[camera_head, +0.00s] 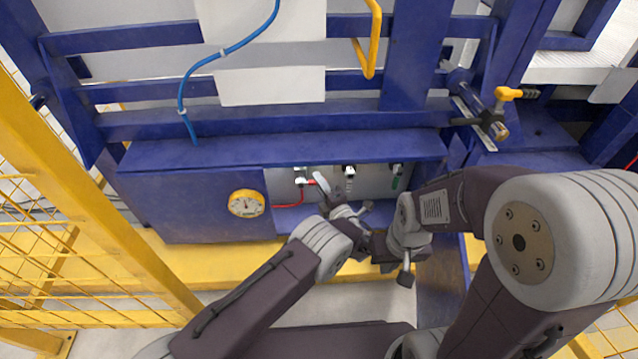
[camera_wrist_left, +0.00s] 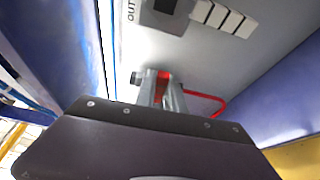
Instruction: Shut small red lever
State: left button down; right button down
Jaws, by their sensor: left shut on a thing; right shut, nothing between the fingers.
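The small red lever (camera_wrist_left: 162,84) shows between the fingers of my left gripper (camera_wrist_left: 160,90) in the left wrist view. The gripper is shut on it, and the fingers hide most of the lever. In the head view my left gripper (camera_head: 321,187) is at the recessed grey panel, beside the red hose end. My right gripper (camera_head: 377,246) is shut and empty, low in front of the panel and close to my left wrist. Its fingertips are hard to make out.
A red hose (camera_head: 288,205) runs left from the lever. A yellow gauge (camera_head: 246,204) is at left. A blue beam (camera_head: 285,149) overhangs the recess. A yellow fence (camera_head: 70,220) stands at left.

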pick_arm(q)
jog(key=shift+f+m, duration=0.2)
jog(key=shift+m, duration=0.2)
jog(key=c, duration=1.4)
grip_release()
jog(key=shift+c, duration=0.2)
jog(key=shift+r, duration=0.1)
